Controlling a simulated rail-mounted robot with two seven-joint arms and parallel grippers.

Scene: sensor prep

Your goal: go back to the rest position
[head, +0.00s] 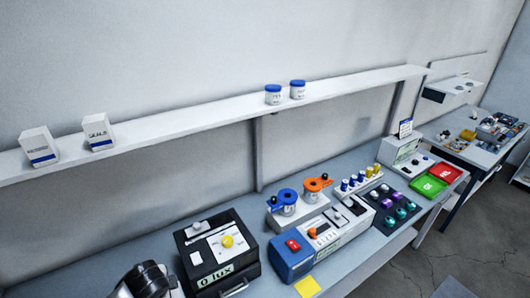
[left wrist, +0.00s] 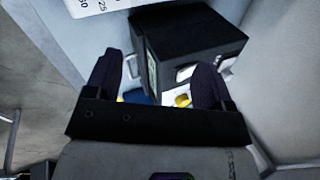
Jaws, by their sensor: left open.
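My left gripper (left wrist: 156,82) shows in the left wrist view with its two dark fingers spread apart. Nothing is seen held between them. Beyond the fingers is a black box (left wrist: 190,40) with a white panel and a yellow knob, partly hidden by the right finger. In the head view a similar black box with a "0 lux" display (head: 190,240) stands on the bench at the lower middle. A dark part of my arm shows at the bottom edge, left of that box. My right gripper is in neither view.
A blue-and-white instrument (head: 292,258) stands right of the box, with blue and orange clamped jars behind it. Green (head: 428,186) and red trays lie farther right. A wall shelf (head: 190,128) runs above, carrying boxes and jars.

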